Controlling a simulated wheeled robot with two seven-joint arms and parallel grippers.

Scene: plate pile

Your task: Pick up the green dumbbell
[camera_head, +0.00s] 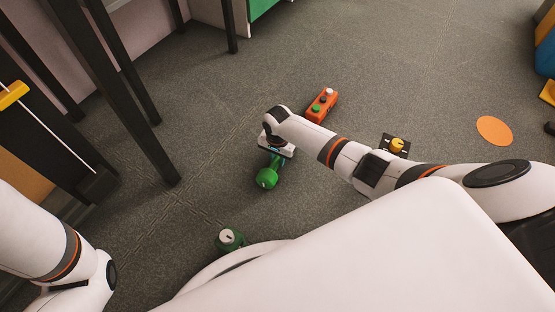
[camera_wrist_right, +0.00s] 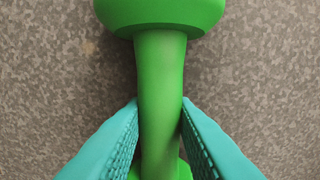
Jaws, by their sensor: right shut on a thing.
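The green dumbbell (camera_head: 267,178) is on the grey floor or just above it, near the middle of the head view; I cannot tell whether it touches the floor. In the right wrist view, the dumbbell's handle (camera_wrist_right: 160,80) runs up the picture to one round head at the top. My right gripper (camera_wrist_right: 160,112) has its two teal fingers on either side of the handle, shut on it. In the head view the right gripper (camera_head: 276,158) is partly hidden by its own wrist. My left arm shows at the lower left, but its gripper is out of view.
An orange box with buttons (camera_head: 322,105) lies just beyond my right wrist. A black item with a yellow knob (camera_head: 396,145) sits near my right forearm. A green object with a pale top (camera_head: 230,239) stands close to my body. Dark table legs rise at the left. An orange disc (camera_head: 494,130) lies at right.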

